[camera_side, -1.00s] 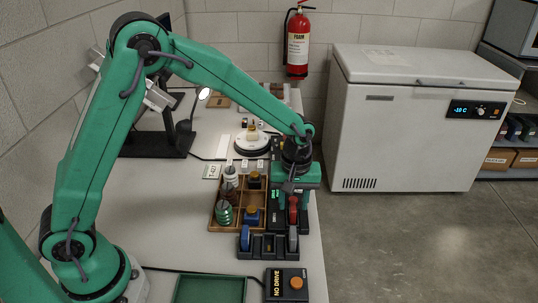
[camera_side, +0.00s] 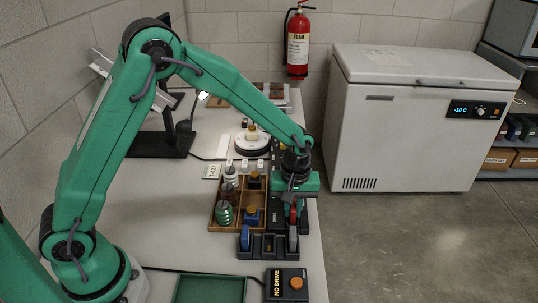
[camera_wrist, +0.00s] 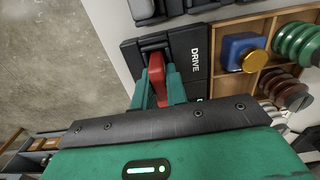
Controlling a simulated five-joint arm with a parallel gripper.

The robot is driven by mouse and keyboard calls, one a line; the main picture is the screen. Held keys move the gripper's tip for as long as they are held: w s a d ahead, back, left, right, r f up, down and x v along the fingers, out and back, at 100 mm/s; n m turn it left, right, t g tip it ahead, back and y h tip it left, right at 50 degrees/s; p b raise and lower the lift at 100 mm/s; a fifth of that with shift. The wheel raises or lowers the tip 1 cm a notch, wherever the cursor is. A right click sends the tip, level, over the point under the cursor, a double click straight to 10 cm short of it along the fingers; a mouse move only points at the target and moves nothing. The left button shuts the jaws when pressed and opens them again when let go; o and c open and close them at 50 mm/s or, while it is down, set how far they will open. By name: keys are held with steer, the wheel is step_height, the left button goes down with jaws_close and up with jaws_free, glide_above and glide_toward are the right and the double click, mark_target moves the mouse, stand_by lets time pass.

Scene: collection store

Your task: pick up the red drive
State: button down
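The red drive (camera_wrist: 157,73) is upright in a black dock labelled DRIVE (camera_wrist: 195,60). Its red body also shows in the side view (camera_side: 293,214), below my gripper's body. My gripper (camera_wrist: 160,80) points down with one green finger on each side of the drive. The fingers lie close to its sides; whether they touch it is not clear. The drive's lower part is hidden between the fingers and in the dock.
A wooden compartment tray (camera_side: 212,222) with blue, green and brown pieces stands just left of the dock. A NO DRIVE button box (camera_side: 287,284) and a green tray (camera_side: 210,289) are nearer. The table edge is close on the right.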

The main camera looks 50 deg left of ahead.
mark_target(293, 207)
steer(key=shift+r, duration=0.1)
stand_by(0.3)
steer(key=shift+r, duration=0.55)
steer(key=r, duration=0.3)
steer(key=shift+s+d+r, duration=0.15)
steer(key=shift+s+d, duration=0.05)
steer(key=s+d+r, duration=0.6)
steer(key=s+d, duration=0.1)
steer(key=s, duration=0.1)
steer(key=shift+d+r, duration=0.2)
steer(key=shift+d, duration=0.15)
